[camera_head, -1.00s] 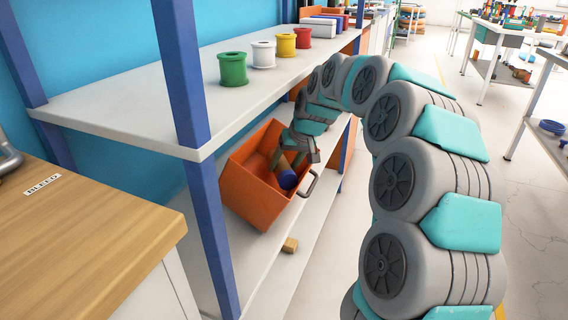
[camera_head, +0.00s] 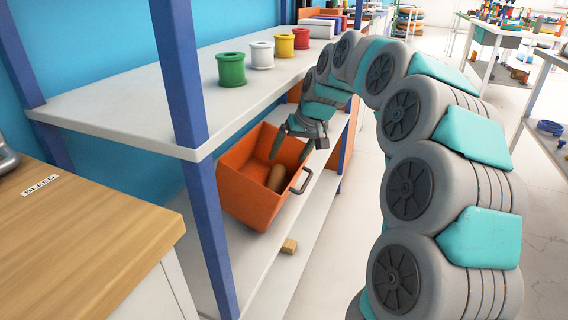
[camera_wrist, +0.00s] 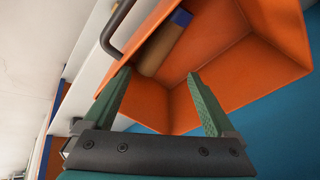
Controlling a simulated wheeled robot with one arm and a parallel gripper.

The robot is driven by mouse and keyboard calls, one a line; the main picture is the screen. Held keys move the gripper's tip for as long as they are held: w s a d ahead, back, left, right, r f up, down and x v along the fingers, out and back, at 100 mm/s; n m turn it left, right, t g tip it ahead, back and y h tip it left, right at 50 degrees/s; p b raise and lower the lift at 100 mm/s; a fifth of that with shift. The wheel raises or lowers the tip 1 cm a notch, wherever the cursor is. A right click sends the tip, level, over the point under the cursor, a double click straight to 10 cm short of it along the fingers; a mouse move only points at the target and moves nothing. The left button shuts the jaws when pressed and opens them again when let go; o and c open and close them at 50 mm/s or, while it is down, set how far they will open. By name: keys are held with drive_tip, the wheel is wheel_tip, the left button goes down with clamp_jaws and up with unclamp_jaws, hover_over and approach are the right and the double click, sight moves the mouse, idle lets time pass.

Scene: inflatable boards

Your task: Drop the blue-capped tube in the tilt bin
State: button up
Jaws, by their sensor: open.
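The orange tilt bin (camera_head: 232,190) sits tipped open on the lower shelf, with a dark handle on its front. The brown tube (camera_head: 275,178) lies inside it. In the wrist view the tube (camera_wrist: 163,48) rests against the bin's wall (camera_wrist: 222,70), near the handle, and its blue cap (camera_wrist: 181,17) shows at one end. My gripper (camera_head: 289,152) is at the bin's mouth, above the tube. In the wrist view my gripper (camera_wrist: 157,76) has its green fingers spread with nothing between them, apart from the tube.
The upper shelf (camera_head: 130,110) lies close above the bin and carries green, white, yellow and red spools (camera_head: 231,69). A blue post (camera_head: 182,80) stands left of the bin. A small wooden block (camera_head: 289,246) lies on the lower shelf.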

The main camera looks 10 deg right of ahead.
drive_tip(key=v, duration=0.6)
drive_tip(key=shift+s+r, duration=0.3)
drive_tip(key=shift+s, duration=0.05)
drive_tip(key=s+a+f+n+g+h, duration=0.1)
drive_tip(key=s+a+f+g, duration=0.15)
drive_tip(key=s, duration=0.65)
drive_tip(key=s+a+f+g, duration=0.1)
drive_tip(key=s+a+f, duration=0.3)
drive_tip(key=s, duration=0.5)
drive_tip(key=s+f+g, duration=0.1)
drive_tip(key=s+f, duration=0.2)
drive_tip(key=s, duration=0.4)
drive_tip(key=s+d+f+h, duration=0.1)
drive_tip(key=s+f, duration=0.3)
drive_tip(key=s, duration=0.4)
drive_tip(key=s+d+f+m+g+h, duration=0.1)
drive_tip(key=s+f, duration=0.2)
drive_tip(key=s, duration=0.5)
drive_tip(key=shift+f+g, duration=0.3)
drive_tip(key=shift+g, duration=0.05)
drive_tip(key=shift+s, duration=0.1)
